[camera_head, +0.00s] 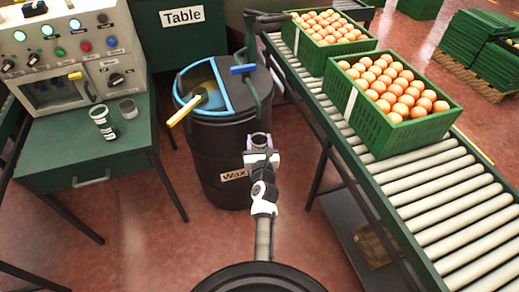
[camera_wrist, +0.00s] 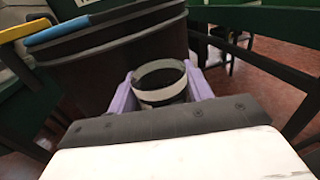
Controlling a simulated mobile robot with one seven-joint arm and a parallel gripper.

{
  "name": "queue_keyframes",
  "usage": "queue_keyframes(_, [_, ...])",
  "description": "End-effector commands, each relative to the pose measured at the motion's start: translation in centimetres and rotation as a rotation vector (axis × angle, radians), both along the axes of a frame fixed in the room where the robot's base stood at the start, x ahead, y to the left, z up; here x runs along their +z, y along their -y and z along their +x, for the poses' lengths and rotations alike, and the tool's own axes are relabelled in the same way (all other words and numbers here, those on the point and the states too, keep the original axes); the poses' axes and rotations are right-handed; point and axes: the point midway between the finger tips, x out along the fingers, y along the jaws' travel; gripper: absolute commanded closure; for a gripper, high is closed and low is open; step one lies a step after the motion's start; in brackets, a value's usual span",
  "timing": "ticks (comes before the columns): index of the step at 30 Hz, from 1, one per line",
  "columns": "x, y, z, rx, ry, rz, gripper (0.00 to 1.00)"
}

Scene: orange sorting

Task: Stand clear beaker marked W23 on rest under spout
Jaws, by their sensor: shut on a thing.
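My gripper (camera_head: 261,156) is shut on a small clear beaker (camera_head: 260,139), held upright in front of the dark wax barrel. In the wrist view the purple fingers (camera_wrist: 160,95) press on both sides of the beaker (camera_wrist: 161,76), and I look at its rim and dark inside. No W23 mark is readable on it. The control machine (camera_head: 65,55) at the left has a recess (camera_head: 50,92) low in its front. A spout and a rest inside the recess are too small to tell apart.
The wax barrel (camera_head: 215,150) has a yellow handle (camera_head: 184,110) sticking out. The roller conveyor (camera_head: 440,190) with orange crates (camera_head: 365,125) bounds the right.

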Motion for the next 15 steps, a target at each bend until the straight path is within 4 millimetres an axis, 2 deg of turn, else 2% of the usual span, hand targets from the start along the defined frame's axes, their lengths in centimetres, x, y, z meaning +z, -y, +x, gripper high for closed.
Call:
queue_keyframes(1, [-1.4, 0.0, 0.0, 0.0, -0.001, 0.0, 0.89])
queue_keyframes(3, [-2.2, 0.0, 0.0, 0.0, -0.001, 0.0, 0.89])
queue_keyframes(15, [-2.5, 0.0, 0.0, -0.001, 0.0, 0.0, 0.89])
